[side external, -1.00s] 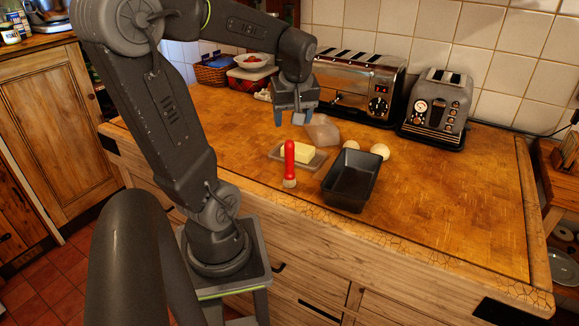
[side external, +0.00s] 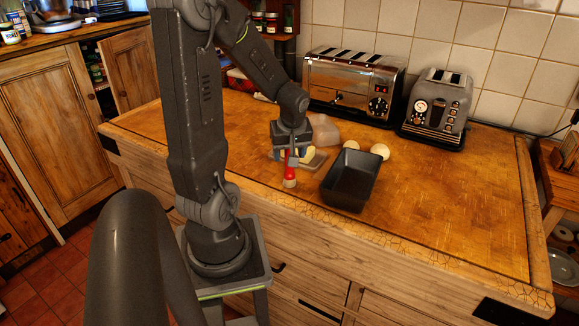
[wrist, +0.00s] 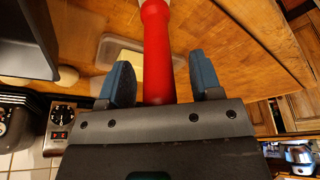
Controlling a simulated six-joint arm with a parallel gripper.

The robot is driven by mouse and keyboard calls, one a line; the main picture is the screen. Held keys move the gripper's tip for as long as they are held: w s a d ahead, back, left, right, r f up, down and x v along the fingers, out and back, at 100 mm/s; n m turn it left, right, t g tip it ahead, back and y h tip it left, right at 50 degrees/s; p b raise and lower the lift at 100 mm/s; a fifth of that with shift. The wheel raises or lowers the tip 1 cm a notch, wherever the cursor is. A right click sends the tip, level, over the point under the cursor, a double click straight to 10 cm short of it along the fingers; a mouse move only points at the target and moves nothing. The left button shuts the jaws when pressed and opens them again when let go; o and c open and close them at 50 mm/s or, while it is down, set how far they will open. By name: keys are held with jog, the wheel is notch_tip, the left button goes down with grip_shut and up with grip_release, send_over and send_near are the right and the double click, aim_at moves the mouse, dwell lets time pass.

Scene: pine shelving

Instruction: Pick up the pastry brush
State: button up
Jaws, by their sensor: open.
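The pastry brush (side external: 290,175) has a red handle and pale bristles. It stands near the front of the wooden worktop, bristle end down, in the side view. My gripper (side external: 288,153) is at the upper part of its handle. In the wrist view the red handle of the brush (wrist: 157,55) lies between the two blue fingers of my gripper (wrist: 160,82), with a gap on each side. The jaws are open and hold nothing. The gripper hides the top of the handle in the side view.
A dark loaf tin (side external: 350,181) stands close on the right, with eggs (side external: 380,151) behind. Toasters (side external: 355,84) line the wall. The worktop's right side is clear.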

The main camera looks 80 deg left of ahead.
jog(key=shift+c, duration=0.4)
jog(key=c, duration=0.9)
jog(key=shift+c, duration=0.2)
